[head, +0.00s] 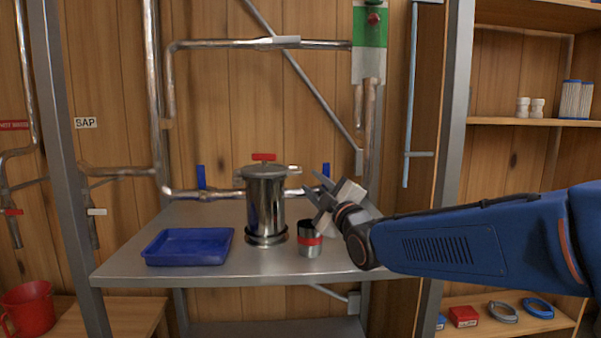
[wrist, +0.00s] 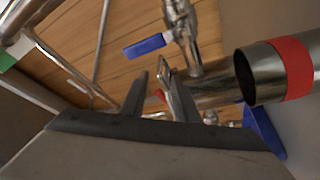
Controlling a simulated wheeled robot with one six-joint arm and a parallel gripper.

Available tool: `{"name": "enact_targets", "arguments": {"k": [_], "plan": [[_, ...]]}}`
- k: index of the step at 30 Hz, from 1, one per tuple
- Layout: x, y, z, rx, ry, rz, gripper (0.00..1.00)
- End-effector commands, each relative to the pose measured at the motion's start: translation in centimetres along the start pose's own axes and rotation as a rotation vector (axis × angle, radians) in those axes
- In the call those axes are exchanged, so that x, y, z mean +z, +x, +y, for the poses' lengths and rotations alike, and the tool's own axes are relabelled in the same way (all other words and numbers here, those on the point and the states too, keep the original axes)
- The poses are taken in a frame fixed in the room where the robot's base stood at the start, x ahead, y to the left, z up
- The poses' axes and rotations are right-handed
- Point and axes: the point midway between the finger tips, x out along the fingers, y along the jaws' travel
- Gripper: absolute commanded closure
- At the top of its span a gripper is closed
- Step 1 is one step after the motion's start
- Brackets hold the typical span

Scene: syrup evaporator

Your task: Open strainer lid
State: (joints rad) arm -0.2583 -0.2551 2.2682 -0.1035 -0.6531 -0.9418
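The strainer (head: 265,205) is an upright steel canister on the metal shelf, joined to the pipe behind it. Its lid (head: 262,172) is on top, closed, with a red handle (head: 264,156). My gripper (head: 315,187) is open and empty, to the right of the strainer and apart from it, a little below lid height. In the wrist view my gripper (wrist: 157,85) shows two spread fingers. The red handle (wrist: 159,95) shows small between them, farther off, and part of the strainer body (wrist: 212,94) lies behind the right finger.
A steel cup with a red band (head: 310,239) stands right of the strainer, below my gripper; it also shows in the wrist view (wrist: 291,68). A blue tray (head: 188,247) sits left. Blue valve handles (head: 201,177) flank the strainer. A shelf post (head: 452,110) stands near my arm.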

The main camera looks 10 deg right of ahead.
Motion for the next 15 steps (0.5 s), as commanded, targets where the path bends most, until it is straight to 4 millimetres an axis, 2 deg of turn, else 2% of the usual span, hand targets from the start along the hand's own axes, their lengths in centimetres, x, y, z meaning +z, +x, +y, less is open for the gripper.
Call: {"name": "enact_targets", "arguments": {"k": [9,15], "plan": [[0.0,5.1,-0.1,-0.001,-0.001,0.000,0.72],[0.0,7.5,0.0,0.000,0.000,0.000,0.72]]}}
